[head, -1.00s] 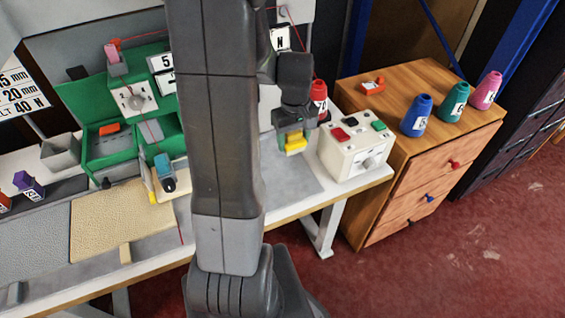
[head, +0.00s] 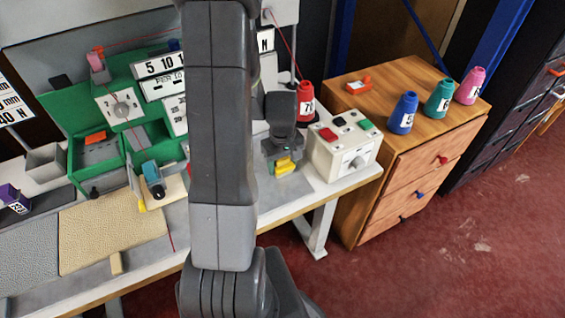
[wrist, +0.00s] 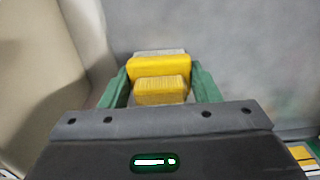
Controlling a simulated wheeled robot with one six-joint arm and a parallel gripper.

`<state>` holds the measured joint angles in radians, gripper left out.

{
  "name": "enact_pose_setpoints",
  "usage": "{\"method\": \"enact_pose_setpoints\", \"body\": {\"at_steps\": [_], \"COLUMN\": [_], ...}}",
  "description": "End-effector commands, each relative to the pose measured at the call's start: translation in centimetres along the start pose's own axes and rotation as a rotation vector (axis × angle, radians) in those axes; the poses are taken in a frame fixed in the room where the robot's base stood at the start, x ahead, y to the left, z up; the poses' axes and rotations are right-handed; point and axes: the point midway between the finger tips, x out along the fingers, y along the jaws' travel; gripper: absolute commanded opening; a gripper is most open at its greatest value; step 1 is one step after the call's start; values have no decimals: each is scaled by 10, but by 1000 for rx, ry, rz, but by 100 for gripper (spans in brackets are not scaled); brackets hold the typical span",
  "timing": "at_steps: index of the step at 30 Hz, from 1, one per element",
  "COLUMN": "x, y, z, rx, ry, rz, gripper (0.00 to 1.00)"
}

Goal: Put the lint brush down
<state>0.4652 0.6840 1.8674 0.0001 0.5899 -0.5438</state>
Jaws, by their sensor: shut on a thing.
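The lint brush (head: 284,166) is a small yellow block with a paler strip along its far edge. It also shows in the wrist view (wrist: 160,68). My gripper (head: 278,160) is shut on it, with a green finger on each side in the wrist view (wrist: 163,88). The brush is over the grey mat (head: 292,186) at the right end of the white table, just left of the white control box. I cannot tell whether its underside touches the mat. My arm hides the middle of the table.
The white control box (head: 343,152) with red and green buttons stands close right of my gripper. A red thread cone (head: 306,102) stands behind it. A wooden drawer cabinet (head: 420,155) holds several cones. The green machine (head: 120,105) is left of my arm.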

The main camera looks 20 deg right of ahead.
Motion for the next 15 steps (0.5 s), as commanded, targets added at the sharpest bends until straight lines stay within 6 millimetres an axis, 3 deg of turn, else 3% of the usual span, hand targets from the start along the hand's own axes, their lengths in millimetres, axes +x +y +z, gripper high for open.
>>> {"method": "enact_pose_setpoints", "body": {"at_steps": [4,5,7,15], "x": [5,3,3,3], "y": [0,0,0,0], "z": [0,0,0,0], "rx": [0,0,0,0], "ry": [0,0,0,0], "rz": [0,0,0,0], "gripper": [38,62,76,78]}}
